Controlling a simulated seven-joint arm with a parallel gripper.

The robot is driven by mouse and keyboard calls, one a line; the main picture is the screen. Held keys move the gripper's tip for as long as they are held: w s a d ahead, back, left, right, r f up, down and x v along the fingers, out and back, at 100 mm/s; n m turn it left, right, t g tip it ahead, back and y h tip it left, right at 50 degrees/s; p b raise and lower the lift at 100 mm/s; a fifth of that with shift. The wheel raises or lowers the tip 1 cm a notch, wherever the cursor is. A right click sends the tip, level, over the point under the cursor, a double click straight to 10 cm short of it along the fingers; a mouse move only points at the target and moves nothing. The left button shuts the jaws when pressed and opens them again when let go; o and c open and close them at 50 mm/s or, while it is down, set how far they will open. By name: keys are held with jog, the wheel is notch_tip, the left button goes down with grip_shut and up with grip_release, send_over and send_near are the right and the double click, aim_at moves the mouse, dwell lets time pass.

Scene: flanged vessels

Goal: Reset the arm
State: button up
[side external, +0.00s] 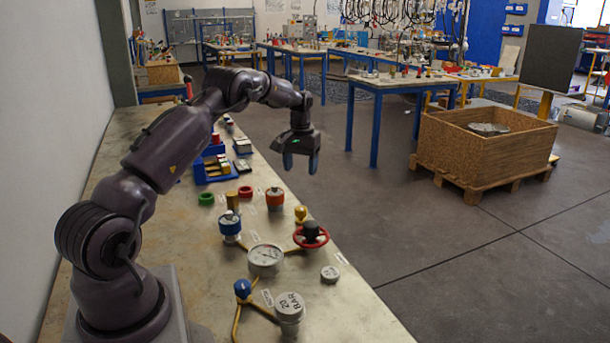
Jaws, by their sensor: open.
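My gripper (299,162) hangs in the air at the end of my arm, past the right edge of the bench top as seen here. It points down with its fingers apart and nothing between them. On the bench (345,312) below stand the flanged vessels: one with a blue collar (230,225), one with an orange-red cap (275,197), and one with a grey cap marked "20 BAR" (289,308). My gripper is apart from all of them.
A pressure gauge (266,257), a red handwheel valve (311,235), a blue knob (242,288) and a small grey cap (330,273) are on the bench. A green ring (206,199) and a blue tray (203,177) lie farther back. A wooden crate (480,150) stands on the floor.

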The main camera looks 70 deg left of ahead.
jog(key=shift+f, duration=0.1)
jog(key=s+d+r+m, duration=0.1)
jog(key=s+d+r, duration=0.25)
jog(key=d, duration=0.35)
jog(key=s+d+r+m+t, duration=0.1)
jog(key=s+d+r+m, duration=0.15)
jog(key=d+r, duration=0.4)
jog(key=s+d+r, duration=0.3)
jog(key=s+d, duration=0.1)
jog(key=d, duration=0.5)
jog(key=s+d+r+m+t, duration=0.2)
jog(key=s+d+r, duration=0.1)
jog(key=s+d, duration=0.3)
jog(key=s+d+r+m+t, duration=0.2)
jog(key=s+d+r+m, duration=0.1)
jog(key=s+d, duration=0.4)
jog(key=shift+d+t, duration=0.3)
jog(key=shift+d, duration=0.2)
